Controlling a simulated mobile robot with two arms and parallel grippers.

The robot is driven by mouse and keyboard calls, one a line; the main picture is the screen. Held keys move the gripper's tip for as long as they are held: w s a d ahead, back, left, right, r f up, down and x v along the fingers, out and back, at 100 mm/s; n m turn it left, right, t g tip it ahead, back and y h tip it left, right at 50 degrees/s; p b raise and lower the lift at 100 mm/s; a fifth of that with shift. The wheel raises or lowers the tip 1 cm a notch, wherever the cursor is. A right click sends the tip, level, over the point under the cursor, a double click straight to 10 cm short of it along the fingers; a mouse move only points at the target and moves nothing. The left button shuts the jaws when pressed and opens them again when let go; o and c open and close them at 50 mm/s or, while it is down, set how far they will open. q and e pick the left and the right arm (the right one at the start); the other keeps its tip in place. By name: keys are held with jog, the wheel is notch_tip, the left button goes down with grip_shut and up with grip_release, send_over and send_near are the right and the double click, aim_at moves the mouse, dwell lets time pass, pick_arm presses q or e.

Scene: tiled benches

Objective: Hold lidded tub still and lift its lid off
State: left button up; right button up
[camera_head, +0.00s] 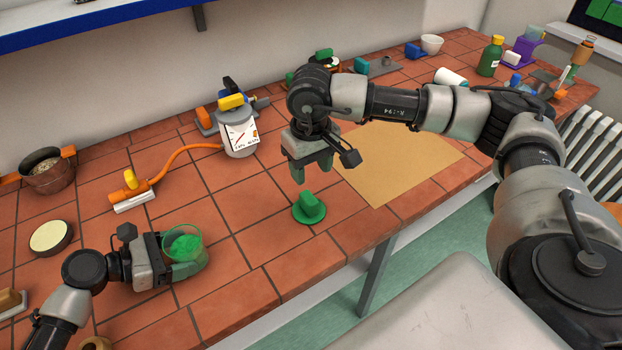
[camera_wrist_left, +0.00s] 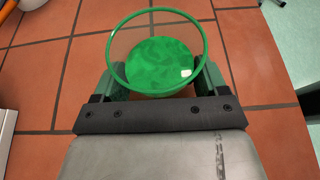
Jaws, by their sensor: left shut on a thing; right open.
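The tub (camera_head: 182,238) is a clear round container with a green rim and green contents. It stands on the tiled bench at the lower left. My left gripper (camera_head: 180,262) is shut on it, with a finger on either side; the tub also fills the upper middle of the left wrist view (camera_wrist_left: 157,60). The tub's top is open. The green lid (camera_head: 309,208), a flat disc with a block-shaped handle, lies on the tiles to the right of the tub, apart from it. My right gripper (camera_head: 311,180) is open and empty just above the lid.
A tan mat (camera_head: 400,165) lies right of the lid. A labelled grey canister (camera_head: 239,135) with an orange hose stands behind. A pot (camera_head: 47,173) and a round cream-topped disc (camera_head: 50,238) are at the left. Bare tiles lie between tub and lid. The bench's front edge is close.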

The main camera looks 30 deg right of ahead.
dwell(0.4)
pick_arm(q)
jog(key=o, duration=1)
jog(key=shift+o, duration=0.2)
